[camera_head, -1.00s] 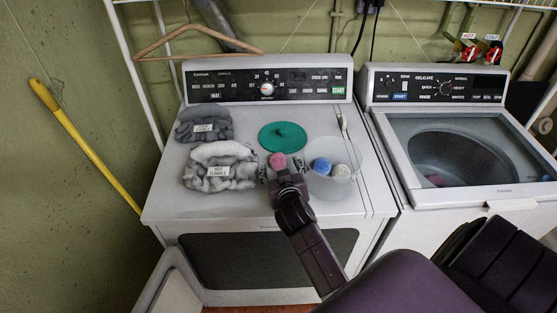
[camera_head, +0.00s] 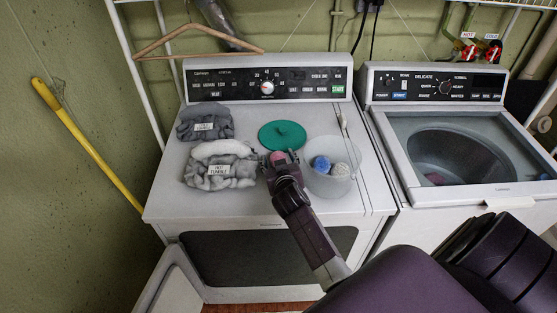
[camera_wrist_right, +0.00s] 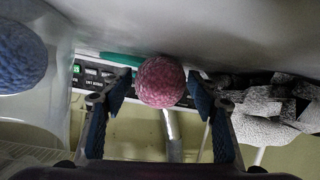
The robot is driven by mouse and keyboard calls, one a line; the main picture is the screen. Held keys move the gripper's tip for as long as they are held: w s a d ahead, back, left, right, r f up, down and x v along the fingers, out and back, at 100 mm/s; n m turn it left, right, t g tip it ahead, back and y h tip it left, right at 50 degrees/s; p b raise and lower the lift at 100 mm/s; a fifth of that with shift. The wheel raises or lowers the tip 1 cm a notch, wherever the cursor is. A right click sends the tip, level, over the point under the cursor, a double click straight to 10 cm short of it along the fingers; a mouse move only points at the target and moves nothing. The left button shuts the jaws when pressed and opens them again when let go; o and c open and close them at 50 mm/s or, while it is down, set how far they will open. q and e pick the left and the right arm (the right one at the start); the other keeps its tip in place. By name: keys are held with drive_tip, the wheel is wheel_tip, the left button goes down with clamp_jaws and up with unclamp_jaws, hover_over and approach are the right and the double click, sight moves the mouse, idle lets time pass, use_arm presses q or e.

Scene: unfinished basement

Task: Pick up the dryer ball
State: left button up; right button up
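The pink dryer ball (camera_head: 277,156) sits on top of the dryer, in front of the green lid and left of the translucent tub; my gripper partly hides it. In the wrist view the ball (camera_wrist_right: 161,82) is round and textured, between the fingertips. My right gripper (camera_head: 280,161) is low over the dryer top, reaching in from the front. Its fingers (camera_wrist_right: 158,92) are open on either side of the ball, with a narrow gap showing on both sides. My left gripper is not in view.
The translucent tub (camera_head: 330,184), holding a blue ball (camera_head: 320,165) and a whitish ball (camera_head: 341,170), stands just right of my gripper. The green lid (camera_head: 283,134) lies behind. Grey folded cloths (camera_head: 232,172) with labels lie close on the left. The control panel (camera_head: 268,85) rises at the back.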

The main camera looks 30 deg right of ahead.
drive_tip(key=c, duration=0.9)
drive_tip(key=shift+r, duration=0.1)
